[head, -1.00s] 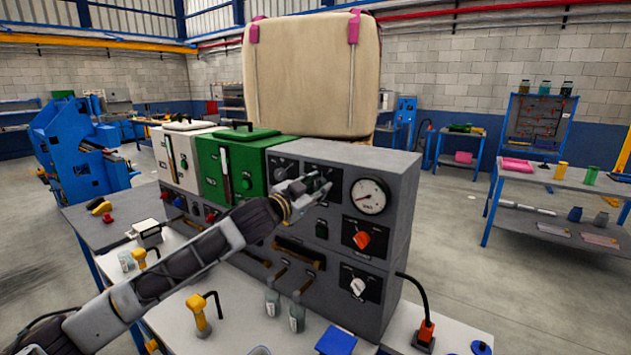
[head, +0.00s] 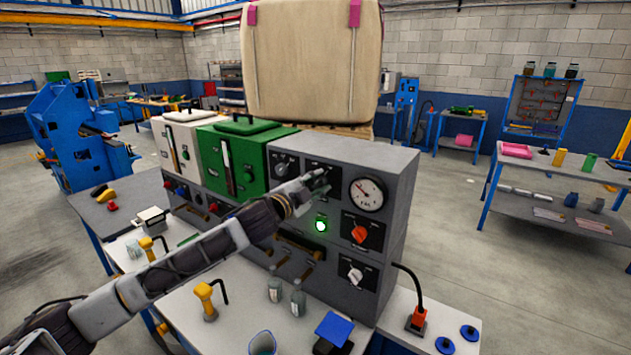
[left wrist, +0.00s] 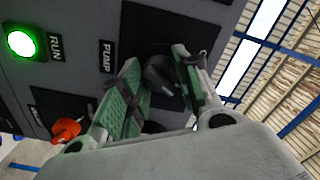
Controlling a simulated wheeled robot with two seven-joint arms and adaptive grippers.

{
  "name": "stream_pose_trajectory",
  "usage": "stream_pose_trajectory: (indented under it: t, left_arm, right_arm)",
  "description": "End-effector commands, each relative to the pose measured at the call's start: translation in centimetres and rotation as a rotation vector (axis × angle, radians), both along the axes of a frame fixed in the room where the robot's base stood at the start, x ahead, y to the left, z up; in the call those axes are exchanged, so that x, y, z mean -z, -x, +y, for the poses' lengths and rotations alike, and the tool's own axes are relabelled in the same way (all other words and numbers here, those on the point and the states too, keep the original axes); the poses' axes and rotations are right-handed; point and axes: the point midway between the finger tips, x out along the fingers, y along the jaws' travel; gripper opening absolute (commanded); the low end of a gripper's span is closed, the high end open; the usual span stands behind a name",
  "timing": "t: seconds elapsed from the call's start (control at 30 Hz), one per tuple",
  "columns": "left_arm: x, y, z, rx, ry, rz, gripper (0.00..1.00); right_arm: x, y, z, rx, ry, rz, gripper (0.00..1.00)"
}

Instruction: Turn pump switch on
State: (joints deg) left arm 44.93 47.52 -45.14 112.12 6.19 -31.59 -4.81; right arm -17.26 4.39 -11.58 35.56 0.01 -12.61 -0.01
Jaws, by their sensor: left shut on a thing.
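The pump switch (left wrist: 162,76) is a black rotary knob on a dark plate, beside the label PUMP in the left wrist view. My left gripper (left wrist: 160,84) is shut on this knob, with a green-padded finger on each side. In the head view my left gripper (head: 320,182) reaches the upper part of the grey control panel (head: 397,190) and hides most of the knob. A green lamp (head: 321,223) on the panel is lit; it also glows beside the label RUN in the left wrist view (left wrist: 21,44). My right gripper is not in view.
A round gauge (head: 367,193) sits right of my left gripper. An orange-red knob (head: 359,233) and a white knob (head: 355,275) are below it. Small bottles (head: 298,302), a yellow-handled tool (head: 205,298) and a blue block (head: 334,328) crowd the bench under my left arm.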

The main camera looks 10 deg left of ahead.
Motion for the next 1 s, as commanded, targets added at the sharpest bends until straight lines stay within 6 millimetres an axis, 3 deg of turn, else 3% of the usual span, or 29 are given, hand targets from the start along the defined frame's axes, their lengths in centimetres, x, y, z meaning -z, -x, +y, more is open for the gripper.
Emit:
stream_pose_trajectory:
  t: [0.47,0.5,0.63,1.0]
  left_arm:
    - [0.07,0.0,0.0,0.0,-0.016,-0.006,0.09]
    - [0.07,0.0,0.0,0.0,-0.015,-0.006,0.38]
    - [0.06,0.0,0.0,0.0,-0.015,-0.006,0.55]
    - [0.03,0.05,0.03,0.0,-0.014,-0.006,0.56]
  right_arm:
    - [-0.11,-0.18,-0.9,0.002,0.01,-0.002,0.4]
    - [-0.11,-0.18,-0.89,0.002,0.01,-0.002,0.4]
    - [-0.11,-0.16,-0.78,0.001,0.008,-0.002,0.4]
    - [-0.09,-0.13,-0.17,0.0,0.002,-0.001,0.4]
